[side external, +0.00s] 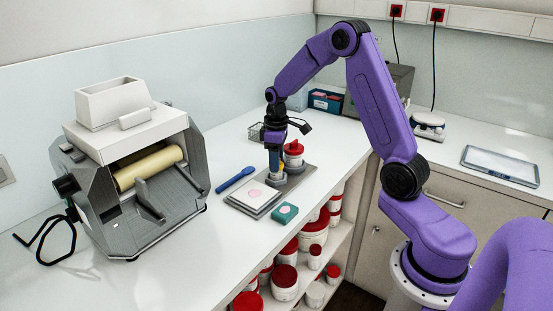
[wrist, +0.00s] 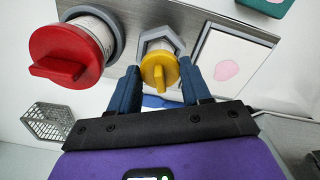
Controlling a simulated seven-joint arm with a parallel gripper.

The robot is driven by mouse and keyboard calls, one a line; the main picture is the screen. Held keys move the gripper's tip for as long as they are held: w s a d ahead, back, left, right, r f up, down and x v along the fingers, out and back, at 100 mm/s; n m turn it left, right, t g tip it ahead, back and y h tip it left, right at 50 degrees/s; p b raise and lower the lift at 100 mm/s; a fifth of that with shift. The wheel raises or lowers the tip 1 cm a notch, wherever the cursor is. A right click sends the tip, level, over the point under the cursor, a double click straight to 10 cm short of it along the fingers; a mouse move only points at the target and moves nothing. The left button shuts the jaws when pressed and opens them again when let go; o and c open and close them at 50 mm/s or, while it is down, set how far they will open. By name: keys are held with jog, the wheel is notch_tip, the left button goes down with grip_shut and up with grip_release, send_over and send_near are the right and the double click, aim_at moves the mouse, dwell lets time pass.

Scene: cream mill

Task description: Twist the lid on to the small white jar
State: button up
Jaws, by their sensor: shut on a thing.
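My gripper (wrist: 160,74) points down with its blue fingers on either side of a yellow lid (wrist: 159,72) with a raised grip bar, shut on it. The lid sits over the small white jar (wrist: 156,45), whose pale edge shows just past it. The jar stands in a grey hexagonal holder (wrist: 172,37). I cannot tell how tightly the lid is seated. In the side view my gripper (side external: 274,165) is over the holder and hides the small jar and lid.
A larger jar with a red lid (wrist: 68,56) stands in a round holder beside it, close to my gripper. A pad with a pink blot (side external: 252,194), a blue spatula (side external: 235,180), a teal box (side external: 285,213) and a wire basket (wrist: 48,122) are near. The mill (side external: 130,170) stands left.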

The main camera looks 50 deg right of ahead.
jog(key=shift+m, duration=0.6)
jog(key=m, duration=0.3)
jog(key=shift+f+m, duration=0.1)
jog(key=shift+m, duration=2.2)
jog(key=o, duration=1.1)
jog(key=shift+c, duration=0.2)
jog(key=shift+r, duration=3.55)
